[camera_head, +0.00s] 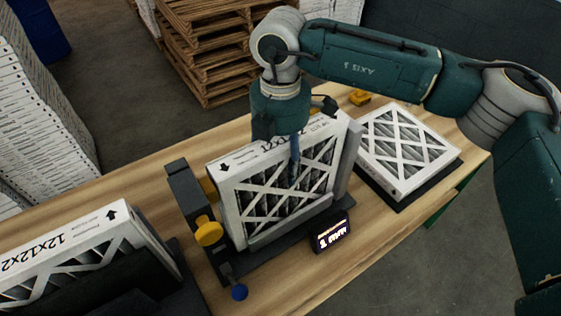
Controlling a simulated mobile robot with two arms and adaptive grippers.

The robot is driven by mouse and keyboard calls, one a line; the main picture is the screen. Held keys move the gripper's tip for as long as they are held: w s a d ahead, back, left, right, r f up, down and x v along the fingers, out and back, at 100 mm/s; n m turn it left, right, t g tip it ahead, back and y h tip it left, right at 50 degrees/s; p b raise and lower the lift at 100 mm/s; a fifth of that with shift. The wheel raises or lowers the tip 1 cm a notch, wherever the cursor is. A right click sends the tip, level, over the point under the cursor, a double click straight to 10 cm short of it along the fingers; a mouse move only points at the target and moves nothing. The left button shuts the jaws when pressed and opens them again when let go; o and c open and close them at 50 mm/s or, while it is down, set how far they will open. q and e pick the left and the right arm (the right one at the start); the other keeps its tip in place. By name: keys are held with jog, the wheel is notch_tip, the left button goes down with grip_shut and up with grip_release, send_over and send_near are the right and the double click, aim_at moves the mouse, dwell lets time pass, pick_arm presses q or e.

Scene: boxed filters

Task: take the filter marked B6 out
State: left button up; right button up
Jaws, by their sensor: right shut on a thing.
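A white-framed pleated filter (262,202) stands upright in a black fixture (219,262) on the table, with a crosshatch front and an arrow on its top edge. My right gripper (291,143) comes down from above and is shut on this filter's top edge, one finger in front of its face. The far finger is hidden behind the filter. The gripper covers part of the print on the top edge, and I cannot read a B6 mark. My left gripper is not in view.
Another filter (408,150) lies flat on a dark pad at right. A boxed filter (70,245) marked 12x12x2 stands at lower left. Yellow knobs (208,231), a blue knob (239,292) and a small display (331,233) surround the fixture. Pallets (210,50) are behind.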

aim_at(281, 138)
jog(key=o, duration=0.9)
jog(key=shift+r, duration=0.1)
jog(key=shift+r+p, duration=1.15)
jog(key=shift+r, duration=2.3)
jog(key=o, duration=0.6)
